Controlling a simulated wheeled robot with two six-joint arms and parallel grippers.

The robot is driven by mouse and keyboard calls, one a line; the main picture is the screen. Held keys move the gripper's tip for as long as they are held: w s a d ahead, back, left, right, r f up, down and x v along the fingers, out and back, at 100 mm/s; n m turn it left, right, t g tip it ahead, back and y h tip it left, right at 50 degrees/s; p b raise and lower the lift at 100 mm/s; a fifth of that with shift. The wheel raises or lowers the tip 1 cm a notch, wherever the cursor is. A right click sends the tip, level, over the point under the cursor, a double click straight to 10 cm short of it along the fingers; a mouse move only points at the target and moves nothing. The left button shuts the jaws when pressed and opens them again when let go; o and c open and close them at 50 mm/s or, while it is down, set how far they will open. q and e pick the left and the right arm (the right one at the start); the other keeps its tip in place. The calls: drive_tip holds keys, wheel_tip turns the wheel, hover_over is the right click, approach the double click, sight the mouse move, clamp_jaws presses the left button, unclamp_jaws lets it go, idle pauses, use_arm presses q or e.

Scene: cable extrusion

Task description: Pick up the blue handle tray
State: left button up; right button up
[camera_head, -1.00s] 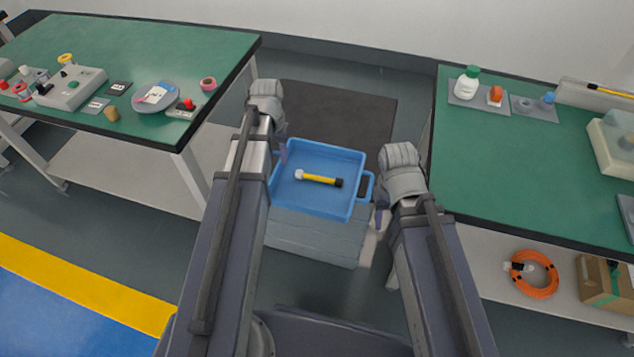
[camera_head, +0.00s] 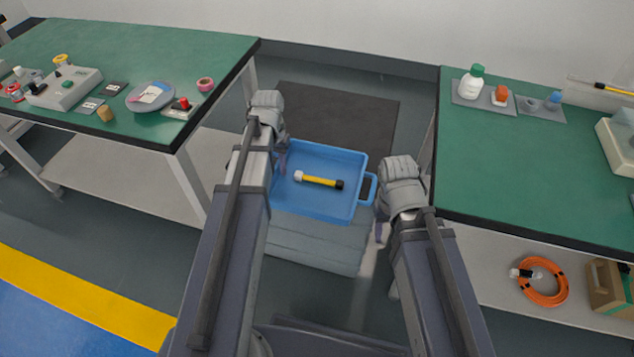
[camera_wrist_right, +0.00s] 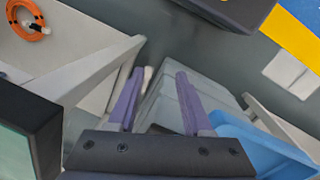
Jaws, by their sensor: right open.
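The blue tray (camera_head: 345,208) sits level on a grey stacked block (camera_head: 315,245) between my arms. It has a loop handle (camera_head: 371,189) on its right side; its left side is partly hidden by my left arm. A yellow bar with a white end and a black end (camera_head: 320,181) lies in it. My left gripper (camera_head: 283,158) is at the tray's left edge, mostly hidden by its wrist; its opening cannot be seen. My right gripper (camera_head: 381,222) is just right of the handle. The right wrist view shows its purple fingers (camera_wrist_right: 160,78) apart and empty, with the tray (camera_wrist_right: 260,145) at lower right.
A green-topped table (camera_head: 130,45) with small parts stands at left. Another green-topped table (camera_head: 530,160) stands close to my right arm, with an orange cable coil (camera_head: 543,281) on its lower shelf. A dark mat (camera_head: 340,115) lies behind the tray.

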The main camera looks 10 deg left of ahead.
use_arm(q)
clamp_jaws()
idle(1.1)
